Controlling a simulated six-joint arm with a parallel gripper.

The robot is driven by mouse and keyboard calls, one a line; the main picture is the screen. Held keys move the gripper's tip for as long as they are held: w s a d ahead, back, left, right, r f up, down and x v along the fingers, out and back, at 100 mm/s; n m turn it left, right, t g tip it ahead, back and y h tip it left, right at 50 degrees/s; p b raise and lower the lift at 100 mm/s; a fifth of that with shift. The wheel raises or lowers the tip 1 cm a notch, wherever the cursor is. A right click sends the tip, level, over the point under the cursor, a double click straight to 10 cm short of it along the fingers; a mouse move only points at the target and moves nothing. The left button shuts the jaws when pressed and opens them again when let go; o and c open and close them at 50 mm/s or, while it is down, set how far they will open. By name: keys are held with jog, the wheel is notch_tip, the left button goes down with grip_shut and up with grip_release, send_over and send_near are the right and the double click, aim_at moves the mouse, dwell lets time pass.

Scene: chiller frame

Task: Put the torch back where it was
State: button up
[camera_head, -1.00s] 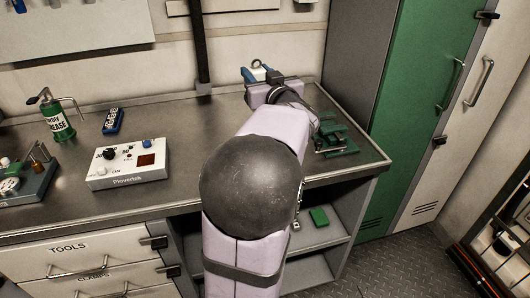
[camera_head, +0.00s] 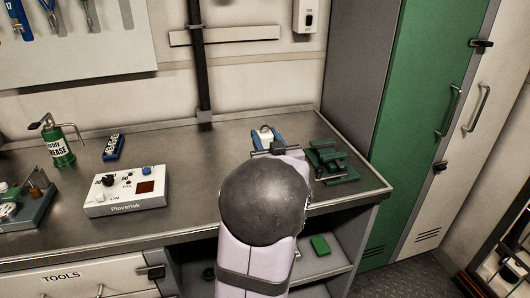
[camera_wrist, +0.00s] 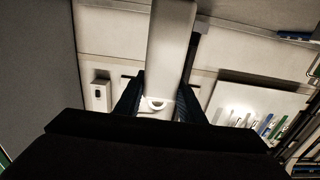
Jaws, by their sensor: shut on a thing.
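My gripper (camera_head: 267,137) is over the back right of the metal bench. It points away from the head camera, with its two blue fingers on either side of a pale thing (camera_head: 265,131) with a ring at its end. In the wrist view the fingers (camera_wrist: 162,88) close on both sides of a long pale body (camera_wrist: 171,40) with a white ring at its near end.
Stacked green pieces (camera_head: 330,160) lie just right of my gripper. A white control box (camera_head: 125,191), a blue device (camera_head: 113,147) and a green grease can (camera_head: 60,149) stand to the left. A dark post (camera_head: 199,60) rises behind. The bench between box and gripper is clear.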

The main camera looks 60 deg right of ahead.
jog(key=shift+f, duration=2.05)
jog(key=shift+f, duration=0.2)
jog(key=o, duration=1.3)
jog(key=shift+r, duration=0.1)
jog(key=shift+r, duration=0.2)
jog(key=b+v, duration=0.1)
jog(key=v, duration=1.1)
jog(key=shift+f, duration=0.1)
